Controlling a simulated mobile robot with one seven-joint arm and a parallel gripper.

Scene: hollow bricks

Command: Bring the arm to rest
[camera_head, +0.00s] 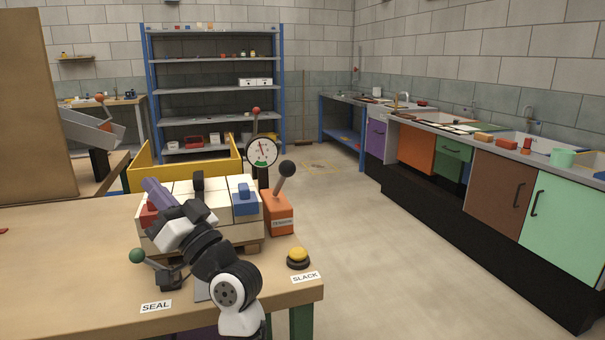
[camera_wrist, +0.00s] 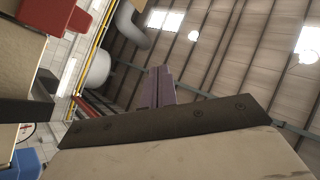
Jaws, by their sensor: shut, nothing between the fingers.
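My gripper (camera_head: 150,184) is shut and empty, its purple fingers pressed together at the left end of my arm in the head view. It seems to be above or in front of the left side of the pale brick stack on the bench; the exact gap cannot be told. In the wrist view the closed fingers (camera_wrist: 158,88) point toward the ceiling. My arm is folded across the front of the pale stack (camera_head: 244,232) and hides part of it. A red block (camera_head: 149,216) and a blue block (camera_head: 244,201) sit on the stack.
On the wooden bench (camera_head: 60,270) are an orange lever box (camera_head: 278,216), a dial gauge (camera_head: 262,151), a yellow button (camera_head: 298,256) and a green-knobbed lever (camera_head: 137,256). A yellow bin (camera_head: 140,178) stands behind. The bench's left part is mostly clear.

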